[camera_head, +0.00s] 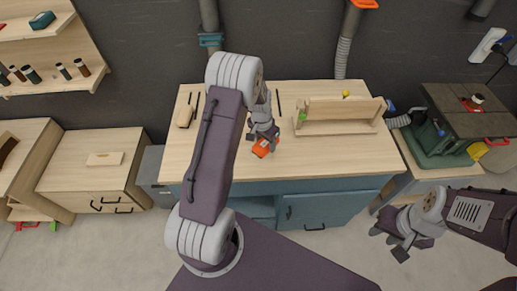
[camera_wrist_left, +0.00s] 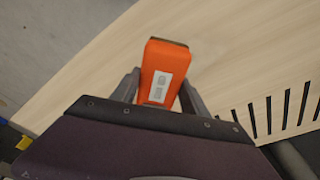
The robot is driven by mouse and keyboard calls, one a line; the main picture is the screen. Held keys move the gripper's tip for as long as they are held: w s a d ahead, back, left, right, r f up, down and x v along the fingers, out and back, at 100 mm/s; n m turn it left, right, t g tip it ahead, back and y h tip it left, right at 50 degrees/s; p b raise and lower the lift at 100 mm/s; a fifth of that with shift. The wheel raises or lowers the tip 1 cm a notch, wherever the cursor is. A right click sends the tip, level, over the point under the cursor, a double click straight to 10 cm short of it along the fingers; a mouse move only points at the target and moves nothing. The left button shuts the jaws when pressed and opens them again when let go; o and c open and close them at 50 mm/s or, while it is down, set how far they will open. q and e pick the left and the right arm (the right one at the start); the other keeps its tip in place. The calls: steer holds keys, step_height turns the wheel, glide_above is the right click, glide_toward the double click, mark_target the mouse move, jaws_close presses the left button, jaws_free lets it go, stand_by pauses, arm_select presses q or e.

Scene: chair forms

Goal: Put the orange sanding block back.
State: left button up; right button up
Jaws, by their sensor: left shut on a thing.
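The orange sanding block (camera_head: 262,147) is held by my left gripper (camera_head: 264,138) over the front middle of the wooden workbench (camera_head: 330,160). In the left wrist view the block (camera_wrist_left: 162,75) is orange with a dark edge and a pale label. It sits between the two grey fingers of my left gripper (camera_wrist_left: 158,92), which are shut on it. I cannot tell whether the block touches the bench top. My right gripper (camera_head: 394,244) is at the lower right, away from the bench, with its fingers apart and nothing between them.
A wooden rack (camera_head: 338,122) with a green item stands at the bench's right. A wooden block (camera_head: 185,116) lies at the back left. Dark slots run along the back of the top. A green machine (camera_head: 450,145) stands to the right. The front of the bench is mostly clear.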

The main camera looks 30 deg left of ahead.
mark_target(258, 142)
arm_select(q)
steer(key=a, duration=0.1)
steer(key=s+a+f, duration=0.1)
steer(key=shift+a+f, duration=0.3)
steer(key=shift+a, duration=0.05)
step_height(258, 142, down, 3)
steer(key=shift+s+d+f+p, duration=0.1)
steer(key=shift+d+p, duration=0.05)
steer(key=shift+p, duration=0.5)
steer(key=shift+f, duration=0.45)
steer(key=shift+f+b, duration=0.15)
steer(key=shift+b, duration=0.15)
steer(key=o, duration=1.1)
steer(key=shift+o, duration=0.4)
